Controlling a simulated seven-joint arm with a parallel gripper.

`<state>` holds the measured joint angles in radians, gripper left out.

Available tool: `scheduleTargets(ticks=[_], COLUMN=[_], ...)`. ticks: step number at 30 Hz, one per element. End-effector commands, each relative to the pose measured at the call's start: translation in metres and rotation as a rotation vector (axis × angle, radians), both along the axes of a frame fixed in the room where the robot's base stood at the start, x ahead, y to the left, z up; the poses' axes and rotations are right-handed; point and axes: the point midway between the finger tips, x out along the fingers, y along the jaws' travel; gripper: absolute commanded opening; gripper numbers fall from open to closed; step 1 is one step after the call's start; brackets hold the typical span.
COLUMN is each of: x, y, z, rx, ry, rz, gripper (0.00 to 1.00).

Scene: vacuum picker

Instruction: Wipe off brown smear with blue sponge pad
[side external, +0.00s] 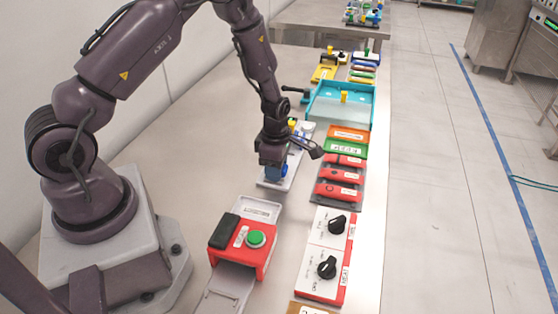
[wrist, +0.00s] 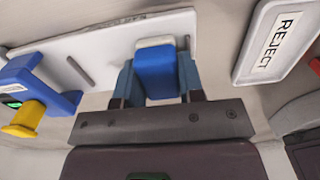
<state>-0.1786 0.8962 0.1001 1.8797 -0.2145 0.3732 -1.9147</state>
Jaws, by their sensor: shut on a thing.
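My gripper (wrist: 158,80) is shut on the blue sponge pad (wrist: 156,72), with one finger on each side of it. The pad is a blue block with a pale layer at its far end. It is over the white board (wrist: 105,48) in the wrist view; I cannot tell whether it touches. In the side external view my gripper (side external: 275,168) points down at the white board (side external: 268,184) and largely hides the pad. I cannot make out a brown smear; the board shows greyish strips beside the pad.
A blue fixture with a yellow knob (wrist: 22,128) stands at the board's left end in the wrist view. A white REJECT tray (wrist: 278,42) lies right. A red box with a green button (side external: 256,239), red blocks (side external: 338,191) and a teal tray (side external: 318,112) surround the work.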

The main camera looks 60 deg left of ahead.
Motion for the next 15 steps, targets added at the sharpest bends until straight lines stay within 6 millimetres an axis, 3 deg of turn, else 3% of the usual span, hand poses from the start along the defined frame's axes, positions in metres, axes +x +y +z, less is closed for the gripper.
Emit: scheduleTargets(ticks=[2,4,15], x=[-0.002,-0.001,-0.002], y=[-0.002,-0.002,-0.002], z=[0.004,0.02,0.053], rx=[-0.002,0.0,-0.001], ry=[0.004,-0.001,0.001], rz=[0.0,0.0,0.0], gripper=[0.13,0.13,0.13])
